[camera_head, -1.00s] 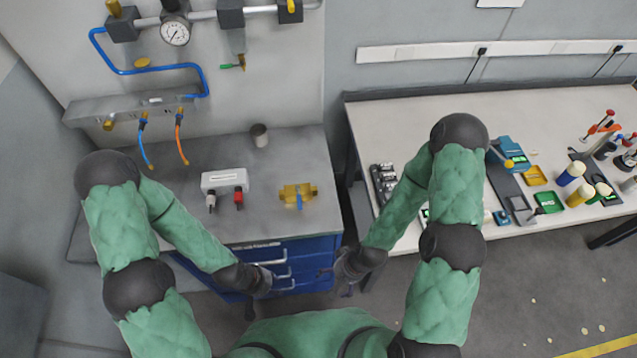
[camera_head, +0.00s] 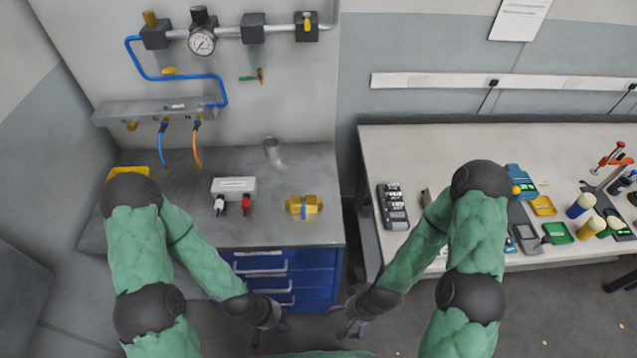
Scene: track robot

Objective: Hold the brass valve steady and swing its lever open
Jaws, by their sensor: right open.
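The brass valve (camera_head: 313,203) lies on the grey top of the blue drawer cabinet, near its right side. Its blue lever (camera_head: 303,210) shows at the middle of the valve's front. My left gripper (camera_head: 274,322) is low in front of the drawers, nearer to me than the valve and well apart from it. Its fingers are dark and too small to tell whether they are open. My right gripper (camera_head: 347,328) is open and empty, to the right of the left one, in front of the cabinet's right edge. Neither gripper touches the valve.
A white box with a red and a white connector (camera_head: 233,188) stands left of the valve. A grey cup (camera_head: 272,152) is behind, near the wall. Blue and orange hoses hang from a wall rail. A workbench (camera_head: 450,140) with tools stands right, past a gap.

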